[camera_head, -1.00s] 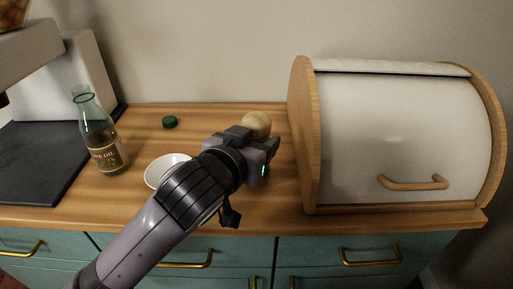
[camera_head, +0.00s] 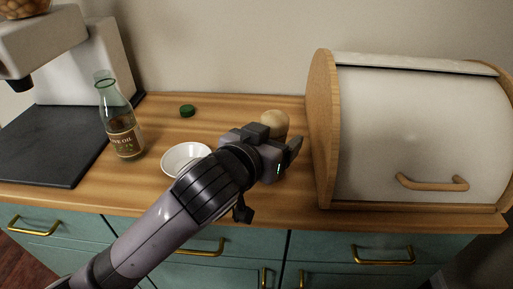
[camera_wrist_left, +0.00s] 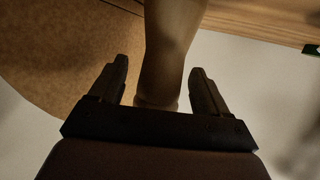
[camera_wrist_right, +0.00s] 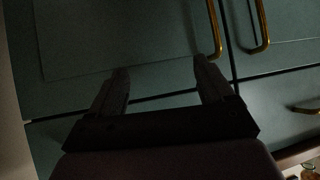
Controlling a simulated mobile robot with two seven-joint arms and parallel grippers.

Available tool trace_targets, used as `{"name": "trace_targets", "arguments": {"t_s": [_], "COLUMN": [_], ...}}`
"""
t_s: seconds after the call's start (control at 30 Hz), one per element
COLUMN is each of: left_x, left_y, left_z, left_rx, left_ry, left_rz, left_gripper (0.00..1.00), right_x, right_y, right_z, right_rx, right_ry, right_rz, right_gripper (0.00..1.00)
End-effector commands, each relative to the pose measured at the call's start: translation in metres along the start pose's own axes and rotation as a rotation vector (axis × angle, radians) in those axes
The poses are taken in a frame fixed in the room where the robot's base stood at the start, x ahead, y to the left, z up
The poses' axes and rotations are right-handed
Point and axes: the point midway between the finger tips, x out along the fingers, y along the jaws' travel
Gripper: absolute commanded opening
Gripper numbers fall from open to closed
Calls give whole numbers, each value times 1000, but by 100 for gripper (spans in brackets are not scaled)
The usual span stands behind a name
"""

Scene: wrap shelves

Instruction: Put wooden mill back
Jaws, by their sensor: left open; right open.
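The wooden mill stands on the wooden counter beside the bread box; its pale round top (camera_head: 273,121) shows in the head view behind my left gripper (camera_head: 291,150), which hides its lower part. In the left wrist view the mill's body (camera_wrist_left: 172,45) rises between the two fingers of my left gripper (camera_wrist_left: 160,85). The fingers are spread, with a gap on both sides of the mill. My right gripper (camera_wrist_right: 162,85) is open and empty in the right wrist view, in front of the teal cabinet doors.
A bread box (camera_head: 415,130) with a closed white lid stands right of the mill. A white bowl (camera_head: 186,158), a green cap (camera_head: 187,110) and an olive oil bottle (camera_head: 121,125) stand to the left. A grey-white appliance (camera_head: 100,60) is at the far left.

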Motion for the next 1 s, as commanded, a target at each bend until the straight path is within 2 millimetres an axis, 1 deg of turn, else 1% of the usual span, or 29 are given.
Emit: {"name": "trace_targets", "arguments": {"t_s": [0.17,0.5,0.6,0.8,1.0], "left_x": [-25,-83,-96,-112,-115], "left_y": [0,0,0,0,0], "left_z": [0,0,0,0,0], "left_rx": [-2,-2,-1,-1,0], "left_ry": [0,0,-1,0,-1], "left_rz": [1,0,1,-1,-2], "left_gripper": [77,77,77,77,77], "right_x": [-1,-4,-4,-5,-6], "right_y": [0,0,1,2,2], "right_z": [-2,-3,-4,-5,-3], "right_rx": [2,0,-1,-2,-3], "right_ry": [0,2,3,2,0], "right_rz": [1,4,5,7,8], "right_gripper": [81,81,81,81,81]}}
